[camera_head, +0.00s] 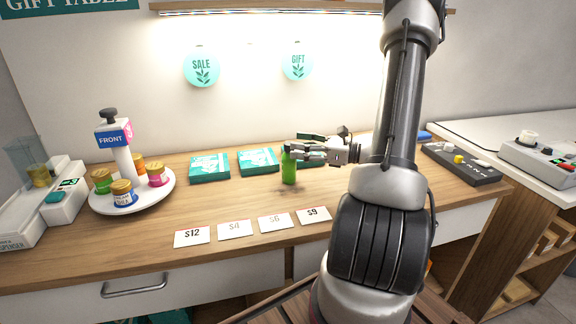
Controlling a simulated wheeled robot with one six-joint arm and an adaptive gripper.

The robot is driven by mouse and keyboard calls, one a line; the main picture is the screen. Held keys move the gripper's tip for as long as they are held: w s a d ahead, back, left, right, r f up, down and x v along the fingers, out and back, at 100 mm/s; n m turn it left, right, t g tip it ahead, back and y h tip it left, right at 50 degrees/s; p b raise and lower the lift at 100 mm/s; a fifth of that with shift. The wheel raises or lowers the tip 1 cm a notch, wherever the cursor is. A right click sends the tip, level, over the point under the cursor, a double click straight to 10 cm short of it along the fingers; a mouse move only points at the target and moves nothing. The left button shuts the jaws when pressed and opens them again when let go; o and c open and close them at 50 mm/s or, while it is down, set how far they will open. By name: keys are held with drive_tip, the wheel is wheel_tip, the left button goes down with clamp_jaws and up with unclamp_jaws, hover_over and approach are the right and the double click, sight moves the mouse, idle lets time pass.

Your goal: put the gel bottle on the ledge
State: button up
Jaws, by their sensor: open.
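A green gel bottle (289,168) stands upright on the wooden counter, in front of the teal boxes. My gripper (293,150) is at the bottle's upper part, reaching in from the right with its fingers pointing left. The fingers are open, and part of the bottle's top is hidden by them. I cannot tell whether they touch it. A wooden ledge (300,8) runs along the wall above the counter, with a lit strip under it; its top is barely visible.
Teal boxes (209,168) lie behind the bottle. Price cards (234,228) lie along the counter front. A white turntable (150,199) with several jars stands left, beside a dispenser (40,215). A dark switch panel (461,163) is at right. Round SALE (201,67) and GIFT signs hang on the wall.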

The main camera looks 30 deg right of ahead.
drive_tip(key=x, duration=0.3)
drive_tip(key=shift+w+a+f, duration=0.1)
drive_tip(key=shift+a, duration=0.2)
drive_tip(key=shift+c, duration=0.2)
clamp_jaws()
